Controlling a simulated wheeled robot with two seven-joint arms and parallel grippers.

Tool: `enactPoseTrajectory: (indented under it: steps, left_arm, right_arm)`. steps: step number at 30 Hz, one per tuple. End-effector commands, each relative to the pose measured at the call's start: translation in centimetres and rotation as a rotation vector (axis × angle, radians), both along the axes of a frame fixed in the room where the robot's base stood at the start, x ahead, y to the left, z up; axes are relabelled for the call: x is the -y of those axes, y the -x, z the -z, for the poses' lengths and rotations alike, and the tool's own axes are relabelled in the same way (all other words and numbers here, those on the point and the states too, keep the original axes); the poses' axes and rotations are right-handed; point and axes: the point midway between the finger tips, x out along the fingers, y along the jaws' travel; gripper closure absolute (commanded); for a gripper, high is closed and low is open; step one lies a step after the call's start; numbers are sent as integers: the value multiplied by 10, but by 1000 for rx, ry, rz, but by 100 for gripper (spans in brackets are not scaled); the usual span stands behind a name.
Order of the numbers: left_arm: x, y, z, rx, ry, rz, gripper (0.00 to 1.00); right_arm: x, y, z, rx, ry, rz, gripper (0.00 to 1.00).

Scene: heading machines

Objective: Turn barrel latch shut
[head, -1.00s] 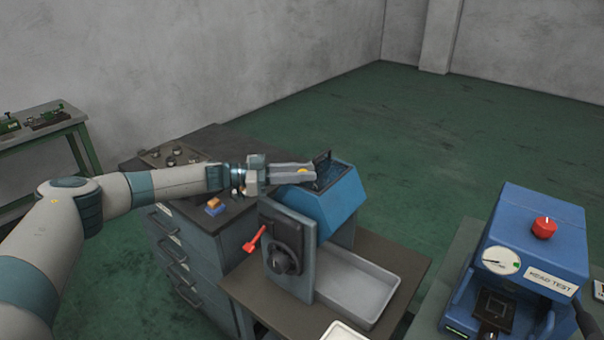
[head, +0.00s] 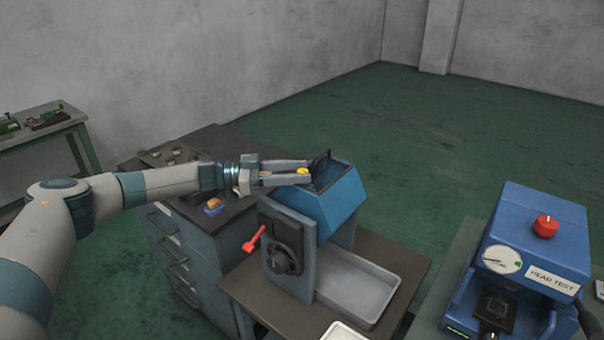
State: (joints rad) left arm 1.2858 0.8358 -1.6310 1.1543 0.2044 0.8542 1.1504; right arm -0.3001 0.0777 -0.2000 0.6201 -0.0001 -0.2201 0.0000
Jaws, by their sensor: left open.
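The blue tumbling machine (head: 325,200) stands on a bench, with a dark hatch lid (head: 320,165) raised at its top. A red lever (head: 254,240) sticks out beside a dark round hub (head: 283,260) on its grey front plate. A small yellow piece (head: 303,171) shows at the top left of the blue housing. My left gripper (head: 308,173) is open, its two fingers pointing right, with the yellow piece between or just behind their tips. I cannot tell whether they touch it, or which part is the barrel latch. My right gripper is not in view.
A pale tray (head: 392,293) lies at the machine's foot. A drawer cabinet (head: 190,237) with small parts on top stands to the left. A blue head-test press (head: 535,235) with a red knob stands at the right. Green floor lies open behind.

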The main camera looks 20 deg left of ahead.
Motion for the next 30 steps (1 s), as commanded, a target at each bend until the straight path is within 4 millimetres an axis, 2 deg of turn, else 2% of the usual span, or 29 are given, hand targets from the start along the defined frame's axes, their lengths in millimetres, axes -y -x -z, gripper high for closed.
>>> enactPoseTrajectory:
  steps: [19,24,30]
  left_arm:
    - [-112,49,1,1,-2,-2,58]
    - [-132,59,0,1,-1,-1,58]
    - [-141,63,-2,0,0,1,58]
  right_arm:
    - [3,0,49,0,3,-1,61]
    - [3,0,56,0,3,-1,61]
    - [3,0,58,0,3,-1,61]
